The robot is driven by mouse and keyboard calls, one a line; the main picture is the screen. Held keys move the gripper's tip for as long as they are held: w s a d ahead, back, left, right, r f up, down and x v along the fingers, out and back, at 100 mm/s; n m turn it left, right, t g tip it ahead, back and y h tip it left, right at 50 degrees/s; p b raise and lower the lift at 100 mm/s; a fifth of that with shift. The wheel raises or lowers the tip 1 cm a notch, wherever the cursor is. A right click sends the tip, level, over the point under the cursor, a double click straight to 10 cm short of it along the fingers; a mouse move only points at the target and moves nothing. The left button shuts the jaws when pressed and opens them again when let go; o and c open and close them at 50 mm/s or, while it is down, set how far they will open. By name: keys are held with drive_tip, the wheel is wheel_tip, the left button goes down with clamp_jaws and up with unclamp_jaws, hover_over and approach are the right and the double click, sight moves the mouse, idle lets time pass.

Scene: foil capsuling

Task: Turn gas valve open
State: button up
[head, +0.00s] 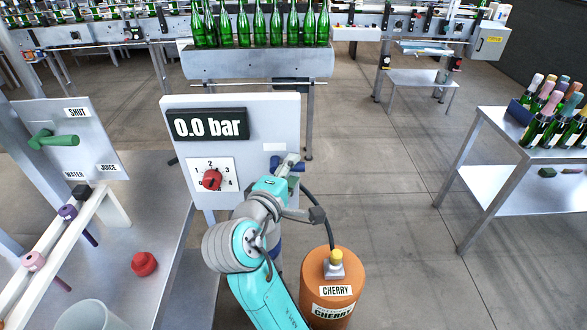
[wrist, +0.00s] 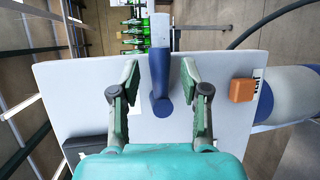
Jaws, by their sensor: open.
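A blue lever (wrist: 160,72) on the light grey panel shows between my fingers in the wrist view; I take it to be the gas valve handle. It runs upright in that picture, with a rounded lower end. My gripper (wrist: 161,85) is open, one finger on each side of the lever, with gaps visible. Whether the fingers reach down around it, I cannot tell. In the head view my gripper (head: 288,165) is at the right side of the panel (head: 262,122), largely hiding the lever. The display (head: 207,125) reads 0.0 bar.
A red knob (head: 212,180) on a numbered dial sits left on the panel. An orange block (wrist: 242,90) is right of my fingers. An orange CHERRY keg (head: 333,290) with a dark hose stands close to my arm. A green lever (head: 52,139) is on another panel.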

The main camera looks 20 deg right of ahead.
drive_tip(key=shift+x, duration=0.75)
clamp_jaws()
